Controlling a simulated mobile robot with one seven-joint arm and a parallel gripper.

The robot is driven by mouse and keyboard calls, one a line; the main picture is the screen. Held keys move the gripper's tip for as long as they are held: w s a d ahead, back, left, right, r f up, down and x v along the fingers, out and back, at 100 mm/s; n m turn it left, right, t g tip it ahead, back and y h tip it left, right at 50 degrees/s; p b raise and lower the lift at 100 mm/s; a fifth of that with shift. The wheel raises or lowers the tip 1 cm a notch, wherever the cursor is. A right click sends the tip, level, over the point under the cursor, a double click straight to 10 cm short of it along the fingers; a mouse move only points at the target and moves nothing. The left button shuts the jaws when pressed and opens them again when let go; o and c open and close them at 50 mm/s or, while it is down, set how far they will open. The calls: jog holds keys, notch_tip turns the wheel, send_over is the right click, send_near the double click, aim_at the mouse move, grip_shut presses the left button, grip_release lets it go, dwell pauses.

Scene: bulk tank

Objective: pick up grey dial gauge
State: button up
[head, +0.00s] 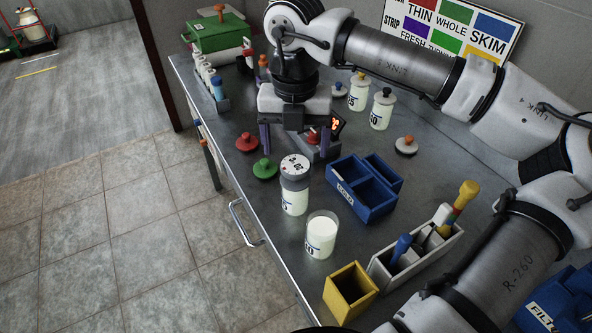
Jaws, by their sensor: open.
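A grey round piece with a white, marked face (295,166) sits on top of a milk-filled glass jar (294,200) near the middle of the bench; it looks like the grey dial gauge, but its markings are too small to read surely. My gripper (295,150) points down just behind this jar, its two dark fingers spread apart. I see nothing held between them. A grey device with a lit orange display (337,123) stands behind the right finger and is partly hidden by it.
An open milk jar (321,236), blue divided tray (365,195), yellow box (350,291) and grey tool holder (415,258) stand in front and to the right. Red (247,142) and green (264,168) knobbed lids lie left. Two stoppered jars stand behind. The bench's left edge is close.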

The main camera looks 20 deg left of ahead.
aim_at(295, 164)
jog(key=shift+f+p, duration=1.3)
jog(key=shift+f, duration=2.6)
jog(key=c, duration=1.2)
jog(key=shift+o, duration=0.2)
jog(key=shift+r, duration=0.15)
